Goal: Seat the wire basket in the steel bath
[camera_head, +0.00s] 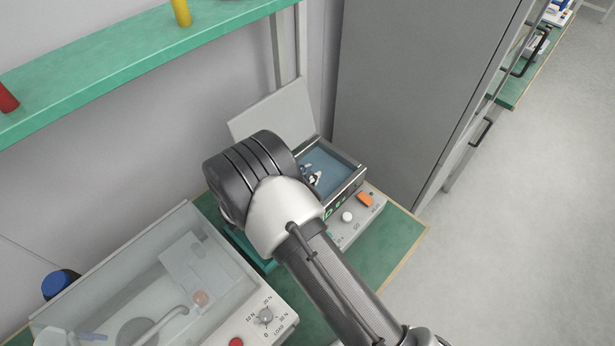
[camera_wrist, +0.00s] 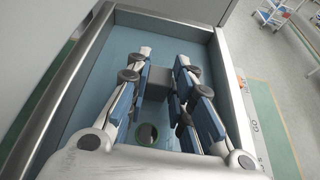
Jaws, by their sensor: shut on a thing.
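The steel bath (camera_head: 357,184) stands on the green bench with blue liquid inside; its metal rim (camera_wrist: 72,72) also frames the wrist view. My gripper (camera_wrist: 163,68) points down over the bath, with its fingers inside the rim's outline. It is shut on a small grey piece (camera_wrist: 178,84), which looks like the grip of the wire basket. The basket's wire body cannot be made out, and my fingers and wrist cover much of the bath. In the head view only part of my gripper (camera_head: 312,176) shows past my wrist.
A pale raised panel (camera_head: 275,112) stands behind the bath. A clear-covered instrument (camera_head: 165,275) is at the lower left, and a blue-capped bottle (camera_head: 58,283) beside it. A green shelf (camera_head: 130,60) hangs above. A tall grey cabinet (camera_head: 415,90) stands at the right.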

